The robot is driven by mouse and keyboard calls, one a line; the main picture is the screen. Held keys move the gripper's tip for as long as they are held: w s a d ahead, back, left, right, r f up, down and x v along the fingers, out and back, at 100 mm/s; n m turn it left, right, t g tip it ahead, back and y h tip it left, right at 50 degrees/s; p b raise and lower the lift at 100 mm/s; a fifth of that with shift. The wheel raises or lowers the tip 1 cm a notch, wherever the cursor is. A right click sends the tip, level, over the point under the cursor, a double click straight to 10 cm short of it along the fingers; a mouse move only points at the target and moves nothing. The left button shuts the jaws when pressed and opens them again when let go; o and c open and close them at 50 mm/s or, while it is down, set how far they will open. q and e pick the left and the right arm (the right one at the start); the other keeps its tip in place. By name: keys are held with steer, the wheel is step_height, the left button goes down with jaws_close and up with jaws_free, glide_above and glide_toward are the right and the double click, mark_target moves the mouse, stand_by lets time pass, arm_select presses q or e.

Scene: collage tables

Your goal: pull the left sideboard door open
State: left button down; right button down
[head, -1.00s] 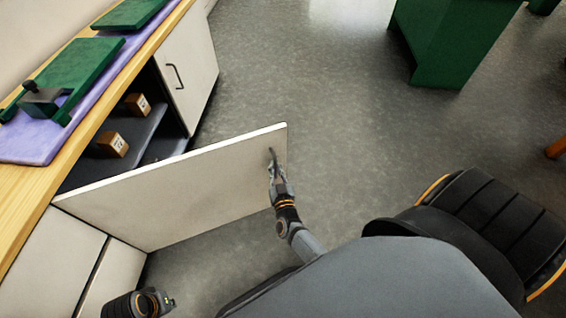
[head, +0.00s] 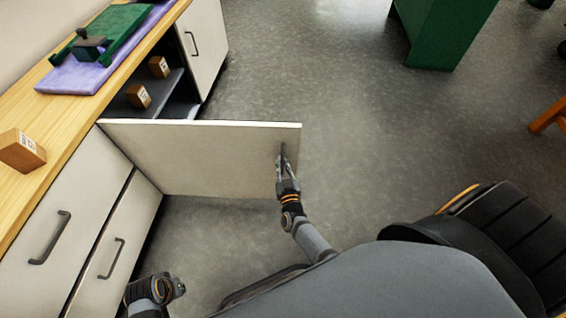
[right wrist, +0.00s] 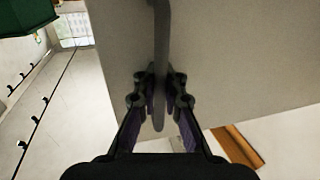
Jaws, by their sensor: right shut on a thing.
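The left sideboard door (head: 205,160) is a pale panel swung far out from the sideboard, its hinge edge at the cabinet front. Its dark handle (head: 282,150) is near the free edge. My right gripper (head: 284,168) is shut on this handle. In the right wrist view the handle (right wrist: 162,40) runs down between the two fingers (right wrist: 160,95), with the door panel (right wrist: 230,60) behind. Part of my left arm shows at the lower left; its gripper is not seen.
The opening shows a dark shelf (head: 165,92) with small wooden blocks (head: 138,96). The other door (head: 203,45) is closed. Drawers (head: 75,215) are at the left. A wooden block (head: 20,150) and green press (head: 95,45) stand on the top. Grey floor (head: 360,140) is clear right of the door.

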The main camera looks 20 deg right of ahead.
steer(key=shift+d, duration=0.15)
steer(key=c, duration=1.4)
jaws_free()
steer(key=shift+s, duration=0.1)
steer(key=shift+c, duration=0.2)
steer(key=v, duration=0.7)
steer(key=shift+s, duration=0.2)
